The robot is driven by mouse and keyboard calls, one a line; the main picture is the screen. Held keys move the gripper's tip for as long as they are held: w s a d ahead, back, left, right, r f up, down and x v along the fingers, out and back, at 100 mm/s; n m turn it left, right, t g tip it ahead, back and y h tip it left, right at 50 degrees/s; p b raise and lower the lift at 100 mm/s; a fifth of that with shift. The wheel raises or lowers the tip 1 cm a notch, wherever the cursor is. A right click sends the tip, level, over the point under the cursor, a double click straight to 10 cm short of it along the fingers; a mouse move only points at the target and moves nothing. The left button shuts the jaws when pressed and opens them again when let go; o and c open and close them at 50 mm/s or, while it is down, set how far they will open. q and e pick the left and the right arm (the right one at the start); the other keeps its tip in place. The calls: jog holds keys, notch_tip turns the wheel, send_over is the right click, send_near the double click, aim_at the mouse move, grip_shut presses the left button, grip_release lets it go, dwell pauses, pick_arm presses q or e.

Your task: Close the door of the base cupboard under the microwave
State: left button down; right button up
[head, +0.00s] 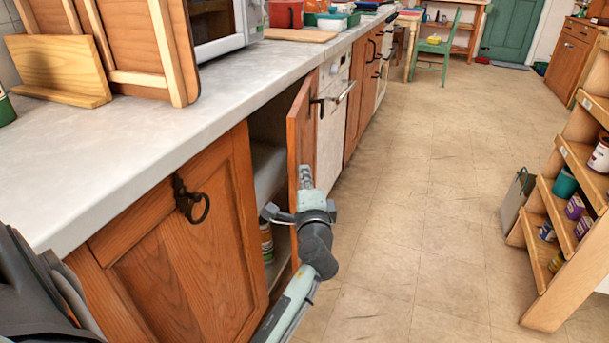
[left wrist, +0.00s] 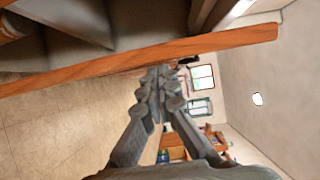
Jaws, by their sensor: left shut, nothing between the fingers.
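The base cupboard's wooden door (head: 302,125) stands open, swung out from the counter front, with a dark handle on its far face. The cupboard's inside (head: 267,175) shows a grey shelf and cans low down. The microwave (head: 225,25) stands on the counter above. My left gripper (head: 306,176) is shut and empty, close beside the door's free edge; I cannot tell whether it touches. In the left wrist view, the door's edge (left wrist: 150,57) crosses the top as a brown bar, with the gripper (left wrist: 160,80) just below it. My right gripper is not in view.
A closed cupboard door (head: 190,250) with a ring handle is at the near left. A white oven (head: 333,115) is beyond the open door. A wooden shelf rack (head: 545,250) stands at the right. The tiled floor (head: 430,190) between is clear.

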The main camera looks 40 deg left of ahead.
pick_arm(q)
jog(key=s+a+p, duration=0.1)
jog(key=s+a, duration=0.1)
jog(key=a, duration=0.3)
jog(key=shift+s+a, duration=0.2)
jog(key=shift+s, duration=0.15)
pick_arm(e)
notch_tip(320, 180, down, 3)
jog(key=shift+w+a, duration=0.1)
